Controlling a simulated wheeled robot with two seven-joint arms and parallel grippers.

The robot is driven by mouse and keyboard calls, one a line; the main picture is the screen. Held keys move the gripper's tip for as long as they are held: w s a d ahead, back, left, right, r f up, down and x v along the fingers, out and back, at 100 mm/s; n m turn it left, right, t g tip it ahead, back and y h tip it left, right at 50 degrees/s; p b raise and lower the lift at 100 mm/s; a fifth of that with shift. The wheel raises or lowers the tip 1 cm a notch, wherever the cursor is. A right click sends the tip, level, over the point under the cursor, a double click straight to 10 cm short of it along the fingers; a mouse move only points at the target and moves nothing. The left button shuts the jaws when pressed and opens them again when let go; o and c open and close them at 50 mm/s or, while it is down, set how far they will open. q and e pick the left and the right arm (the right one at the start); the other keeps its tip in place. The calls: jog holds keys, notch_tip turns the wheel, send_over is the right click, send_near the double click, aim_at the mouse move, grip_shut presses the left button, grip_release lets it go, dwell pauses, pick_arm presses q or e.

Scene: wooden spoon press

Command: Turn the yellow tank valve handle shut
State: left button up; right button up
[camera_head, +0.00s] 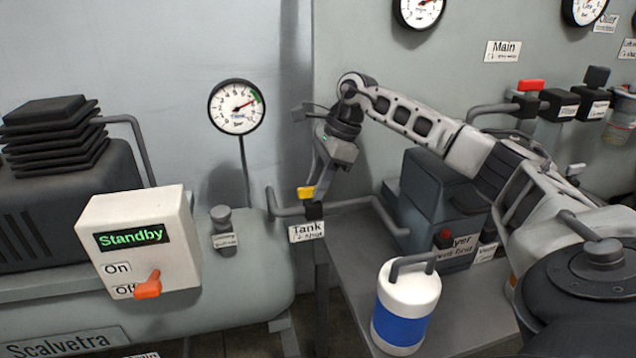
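The yellow tank valve handle (306,194) sits on a small black valve body (314,211) in the grey pipe, above a white label reading "Tank" (307,232). The handle shows as a short yellow block pointing left of the valve body. My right gripper (321,187) reaches down from above, with its finger end right beside the handle on its right. I cannot tell whether it touches the handle, or how far apart its fingers are. My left gripper is not in view.
A white control box (140,220) with a green "Standby" display and an orange switch (148,286) is at left. A blue and white canister (405,310) stands below my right arm. A red-handled valve (531,86) is at upper right.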

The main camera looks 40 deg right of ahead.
jog(key=shift+f, duration=0.1)
grip_shut()
